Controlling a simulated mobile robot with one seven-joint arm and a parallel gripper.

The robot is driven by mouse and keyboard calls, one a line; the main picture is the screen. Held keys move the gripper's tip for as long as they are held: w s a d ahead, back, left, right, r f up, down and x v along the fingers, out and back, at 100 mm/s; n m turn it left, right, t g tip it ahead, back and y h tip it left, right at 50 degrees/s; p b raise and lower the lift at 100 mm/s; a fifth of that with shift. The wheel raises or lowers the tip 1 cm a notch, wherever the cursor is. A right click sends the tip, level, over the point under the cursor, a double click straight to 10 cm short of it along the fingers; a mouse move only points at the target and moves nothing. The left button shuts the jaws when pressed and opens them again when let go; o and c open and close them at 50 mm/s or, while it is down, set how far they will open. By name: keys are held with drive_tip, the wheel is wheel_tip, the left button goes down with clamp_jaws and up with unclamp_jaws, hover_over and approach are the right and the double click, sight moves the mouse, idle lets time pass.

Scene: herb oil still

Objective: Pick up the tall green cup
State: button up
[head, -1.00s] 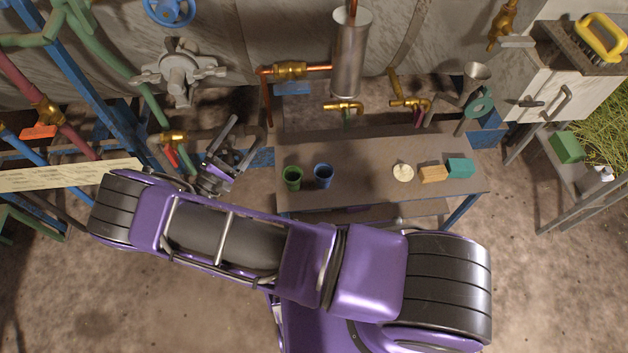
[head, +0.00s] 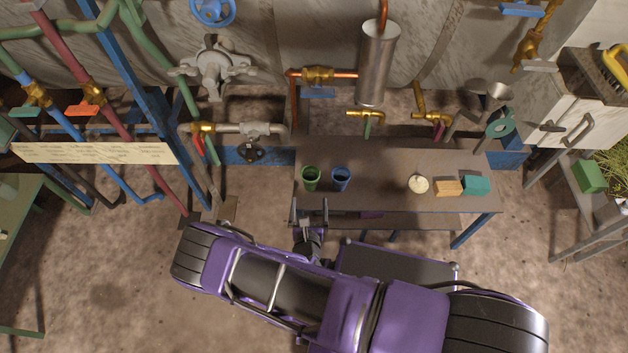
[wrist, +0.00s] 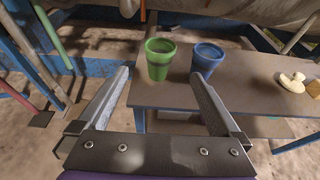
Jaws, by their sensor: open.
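The green cup (head: 311,178) stands upright at the left end of the brown table (head: 385,199), close to the blue cup (head: 341,178) on its right. In the wrist view the green cup (wrist: 159,59) is ahead, between the lines of my fingers, and the blue cup (wrist: 206,59) is to its right, more in line with the right finger. My gripper (head: 309,208) is open and empty at the table's front edge, in front of the green cup. In the wrist view the open gripper (wrist: 161,82) does not touch either cup.
A pale round item (head: 418,184), an orange block (head: 448,188) and a teal block (head: 476,185) lie farther right on the table. Brass taps (head: 366,115) and a metal cylinder (head: 377,65) are behind it. The table's middle is clear.

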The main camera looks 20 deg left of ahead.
sight(310, 175)
drive_tip(key=b+x, duration=0.3)
drive_tip(key=x, duration=1.1)
drive_tip(key=shift+d+r, duration=0.1)
drive_tip(key=c, duration=1.2)
